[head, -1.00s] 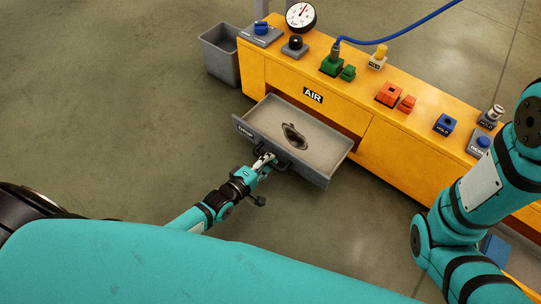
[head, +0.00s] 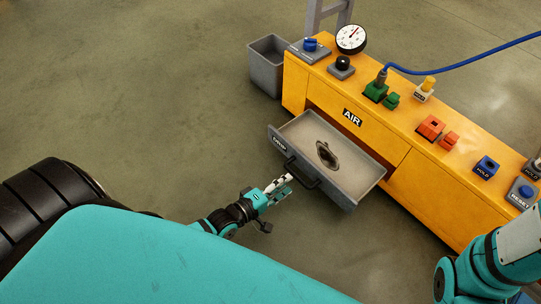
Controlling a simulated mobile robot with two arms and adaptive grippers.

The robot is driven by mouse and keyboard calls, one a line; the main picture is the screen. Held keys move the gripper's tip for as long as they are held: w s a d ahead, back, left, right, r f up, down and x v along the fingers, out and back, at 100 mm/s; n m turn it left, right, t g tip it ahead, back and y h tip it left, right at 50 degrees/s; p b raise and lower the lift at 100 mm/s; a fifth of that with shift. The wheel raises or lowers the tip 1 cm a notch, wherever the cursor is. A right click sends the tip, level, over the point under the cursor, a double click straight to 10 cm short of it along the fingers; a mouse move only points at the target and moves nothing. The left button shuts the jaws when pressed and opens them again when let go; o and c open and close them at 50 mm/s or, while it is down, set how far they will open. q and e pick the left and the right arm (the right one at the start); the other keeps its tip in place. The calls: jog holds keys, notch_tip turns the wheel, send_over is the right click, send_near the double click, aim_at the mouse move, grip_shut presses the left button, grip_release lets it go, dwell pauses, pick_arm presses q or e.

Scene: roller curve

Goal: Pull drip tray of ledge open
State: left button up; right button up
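The drip tray (head: 352,172) is a grey drawer marked DRIP. It stands pulled out from the front of the yellow ledge (head: 400,152), under the AIR label. A dark stained patch (head: 326,153) lies on its floor. A dark bar handle (head: 303,174) sits on the tray's front. My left gripper (head: 287,185) is just in front of the handle, with its fingers apart and pointing at it. Nothing shows between the fingers, and they look clear of the handle. My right arm is at the lower right; its gripper is out of view.
On the ledge stand a gauge (head: 351,38), a black knob (head: 342,64), green blocks (head: 376,91) with a blue hose, orange blocks (head: 431,127) and blue buttons (head: 487,167). A grey bin (head: 267,66) stands at the ledge's left end. The floor left of the tray is clear.

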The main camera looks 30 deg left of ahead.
pick_arm(q)
jog(key=v, duration=0.6)
dwell(0.3)
